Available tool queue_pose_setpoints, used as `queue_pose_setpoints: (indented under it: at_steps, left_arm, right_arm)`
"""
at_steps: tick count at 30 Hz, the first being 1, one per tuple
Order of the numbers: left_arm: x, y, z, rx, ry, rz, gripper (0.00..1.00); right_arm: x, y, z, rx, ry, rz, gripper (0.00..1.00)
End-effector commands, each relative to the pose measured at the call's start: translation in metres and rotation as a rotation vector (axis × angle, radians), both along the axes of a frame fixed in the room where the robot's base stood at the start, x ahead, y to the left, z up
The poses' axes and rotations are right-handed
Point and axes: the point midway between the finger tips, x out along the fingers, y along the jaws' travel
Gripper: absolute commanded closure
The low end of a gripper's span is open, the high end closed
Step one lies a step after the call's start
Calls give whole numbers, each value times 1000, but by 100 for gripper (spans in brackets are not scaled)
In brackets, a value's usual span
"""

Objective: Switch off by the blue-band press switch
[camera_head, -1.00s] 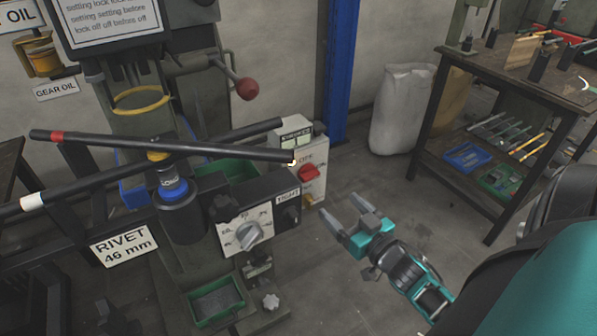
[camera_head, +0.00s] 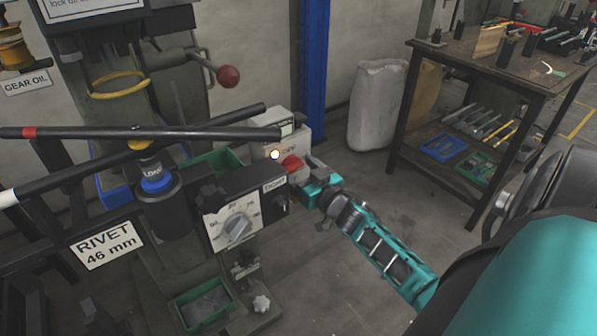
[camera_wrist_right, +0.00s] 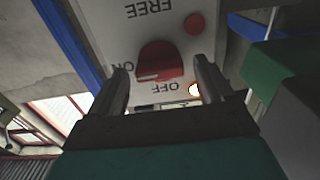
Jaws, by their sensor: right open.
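The red switch knob (camera_head: 291,163) is on a white switch box (camera_head: 297,135) behind the press with the blue band (camera_head: 156,182). In the right wrist view the red knob (camera_wrist_right: 160,62) sits on the upside-down panel (camera_wrist_right: 172,18), with ON at its left and OFF below it. A pale mark shows at the knob's lower left edge. My right gripper (camera_head: 303,168) is at the box; in the wrist view its open fingers (camera_wrist_right: 162,82) stand either side of the knob. I cannot tell whether they touch it. My left gripper is out of view.
A lit lamp (camera_head: 275,154) glows on the box.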

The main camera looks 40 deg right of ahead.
Motion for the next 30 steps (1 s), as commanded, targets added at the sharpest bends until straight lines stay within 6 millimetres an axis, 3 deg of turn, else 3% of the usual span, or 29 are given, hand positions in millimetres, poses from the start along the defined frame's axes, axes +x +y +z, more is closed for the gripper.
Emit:
queue_pose_setpoints:
  at_steps: [9, 26, 30]
  left_arm:
    - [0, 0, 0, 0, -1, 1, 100]
    - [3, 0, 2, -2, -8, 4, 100]
    - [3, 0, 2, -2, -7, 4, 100]
  right_arm:
    - [2, 0, 0, 0, 1, 0, 20]
    - [2, 0, 0, 0, 1, 1, 74]
    - [2, 1, 0, -3, 1, 1, 75]
